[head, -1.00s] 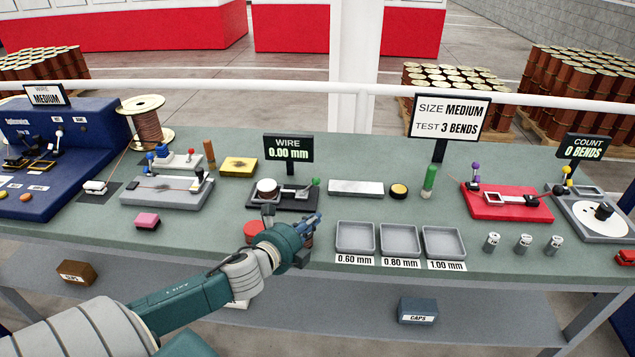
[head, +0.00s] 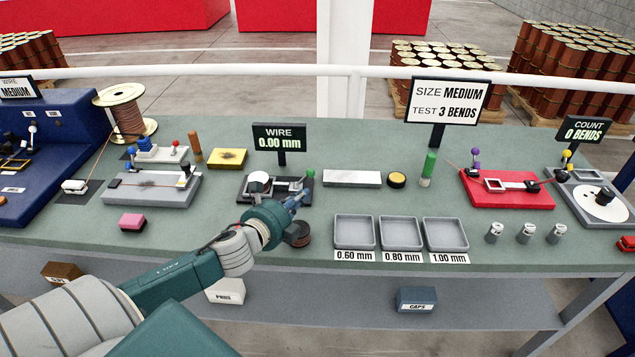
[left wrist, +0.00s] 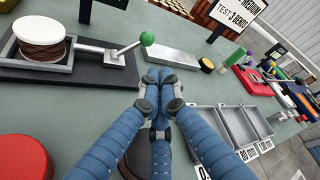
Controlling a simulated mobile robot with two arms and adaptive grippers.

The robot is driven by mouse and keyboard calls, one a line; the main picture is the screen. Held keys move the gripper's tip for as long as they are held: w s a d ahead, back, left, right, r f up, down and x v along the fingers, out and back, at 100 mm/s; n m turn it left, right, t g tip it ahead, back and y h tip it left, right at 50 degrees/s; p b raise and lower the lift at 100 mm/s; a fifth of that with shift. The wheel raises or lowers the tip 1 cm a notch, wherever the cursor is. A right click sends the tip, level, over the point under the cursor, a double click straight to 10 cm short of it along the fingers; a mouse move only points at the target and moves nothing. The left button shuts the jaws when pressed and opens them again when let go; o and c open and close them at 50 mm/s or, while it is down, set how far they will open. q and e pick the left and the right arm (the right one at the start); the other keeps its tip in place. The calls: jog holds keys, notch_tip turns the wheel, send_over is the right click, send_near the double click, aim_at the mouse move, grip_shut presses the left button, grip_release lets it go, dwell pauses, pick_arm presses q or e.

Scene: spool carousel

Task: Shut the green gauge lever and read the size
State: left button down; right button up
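The gauge (head: 266,197) is a dark base on the bench with a white-topped, brown-wound spool (head: 259,182) in its cradle. Its lever ends in a green ball (head: 311,173). In the left wrist view the green ball (left wrist: 147,39) stands raised at the end of a metal arm, beyond and slightly left of my fingertips. The WIRE display (head: 280,138) reads 0.00 mm. My left gripper (head: 300,197) is in front of the gauge, apart from the lever. Its blue fingers (left wrist: 158,76) are closed together with nothing visible between them. My right gripper is not in view.
A dark round piece (head: 298,237) sits below my left gripper, and a red round one (left wrist: 22,157) shows in the left wrist view. Grey trays (head: 354,232) for 0.60, 0.80 and 1.00 mm stand right. A sign (head: 446,102) reads SIZE MEDIUM, TEST 3 BENDS.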

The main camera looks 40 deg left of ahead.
aim_at(304, 179)
pick_arm(q)
jog(key=p+x, duration=0.1)
jog(key=x, duration=0.8)
jog(key=shift+a+p, duration=0.1)
jog(key=shift+p, duration=0.2)
jog(key=shift+w+f, duration=0.15)
jog(key=shift+w, duration=0.35)
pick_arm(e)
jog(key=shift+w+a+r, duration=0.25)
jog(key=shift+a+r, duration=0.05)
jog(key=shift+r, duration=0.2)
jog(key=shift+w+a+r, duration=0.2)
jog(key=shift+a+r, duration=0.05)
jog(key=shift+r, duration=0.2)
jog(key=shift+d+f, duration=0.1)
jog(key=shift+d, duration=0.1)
